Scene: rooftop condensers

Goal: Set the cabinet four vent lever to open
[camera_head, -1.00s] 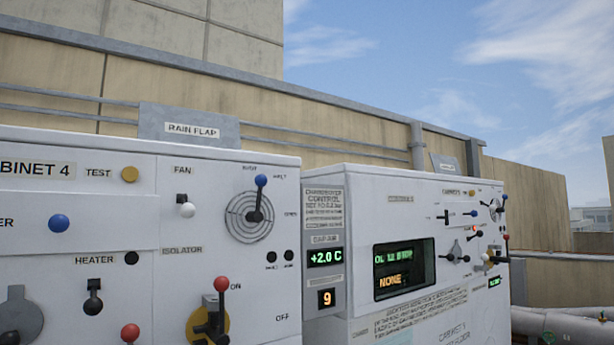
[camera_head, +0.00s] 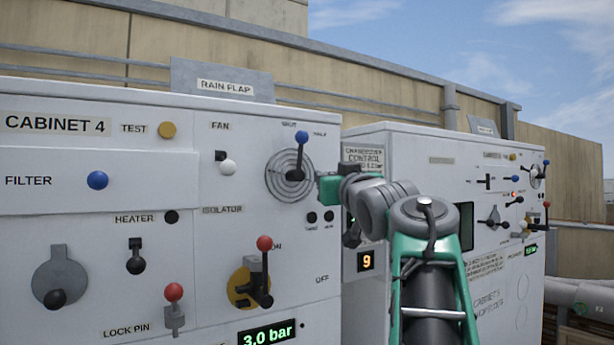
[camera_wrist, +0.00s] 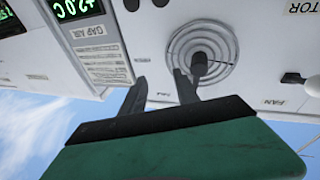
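The cabinet four vent lever (camera_head: 301,152) has a blue knob and a dark stem on a round ringed grille (camera_head: 281,181). It points up, leaning slightly right, close to the label that seems to read SHUT. My gripper (camera_wrist: 161,90) is open, with its two dark fingers apart. In the head view its green body (camera_head: 328,188) is just right of the grille. In the wrist view, which is upside down, the lever's hub (camera_wrist: 199,64) shows beyond one finger. The blue knob is hidden there, and I cannot tell whether a finger touches the lever.
Left of the vent are the white fan switch (camera_head: 228,167), the red-knobbed isolator (camera_head: 264,270) and the red lock pin (camera_head: 173,293). A second cabinet (camera_head: 505,280) stands to the right, partly behind my arm. Two small black buttons (camera_head: 320,217) sit below the vent.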

